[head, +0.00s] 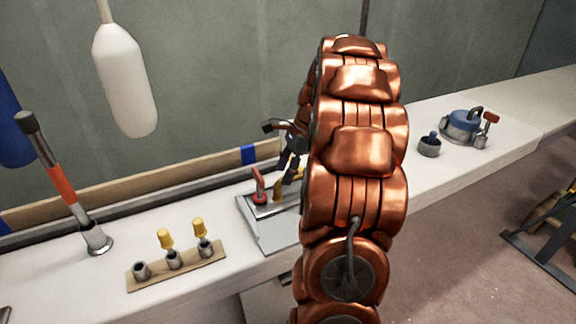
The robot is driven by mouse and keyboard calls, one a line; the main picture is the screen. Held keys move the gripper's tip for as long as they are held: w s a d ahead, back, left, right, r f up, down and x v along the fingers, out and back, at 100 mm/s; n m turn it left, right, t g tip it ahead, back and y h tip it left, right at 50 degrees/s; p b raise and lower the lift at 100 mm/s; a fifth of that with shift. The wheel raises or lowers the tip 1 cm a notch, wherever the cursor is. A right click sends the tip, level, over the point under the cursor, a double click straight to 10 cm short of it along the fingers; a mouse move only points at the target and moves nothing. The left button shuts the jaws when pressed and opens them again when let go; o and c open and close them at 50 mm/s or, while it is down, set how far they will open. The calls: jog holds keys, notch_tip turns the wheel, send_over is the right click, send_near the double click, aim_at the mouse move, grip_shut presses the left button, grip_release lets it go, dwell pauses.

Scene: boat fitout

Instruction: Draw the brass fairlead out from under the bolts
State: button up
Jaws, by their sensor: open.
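A small yellow-gold piece (281,187), which looks like the brass fairlead, sits on a grey metal plate (275,236) on the white bench. My dark gripper (290,170) is open just above and beside this piece. I cannot tell whether a finger touches it. A red-handled part (259,186) stands on the plate just left of the gold piece. My copper-coloured arm hides the right side of the plate. The bolts over the fairlead are too small or hidden to make out.
A wooden block (190,266) with metal sockets and two yellow-handled pieces stands left of the plate. An orange-banded rod (62,185) leans in a holder farther left. A white fender (125,80) hangs above. A blue-topped device (463,127) and dark cup (429,148) stand at right.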

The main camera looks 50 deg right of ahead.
aim_at(278, 186)
jog(key=x, duration=0.5)
jog(key=shift+a+f, duration=0.15)
jog(key=shift+f, duration=0.2)
jog(key=shift+c, duration=0.5)
grip_shut()
jog(key=shift+s, duration=0.15)
jog(key=shift+s+a+r, duration=0.1)
jog(key=shift+s+a, duration=0.4)
jog(key=shift+s, duration=0.9)
jog(key=shift+s+a+f, duration=0.1)
jog(key=shift+s+a, duration=0.35)
jog(key=shift+s, duration=0.9)
jog(key=shift+s+a+r, duration=0.1)
jog(key=shift+s+a, duration=0.4)
jog(key=shift+s, duration=0.9)
jog(key=shift+o, duration=0.5)
grip_release()
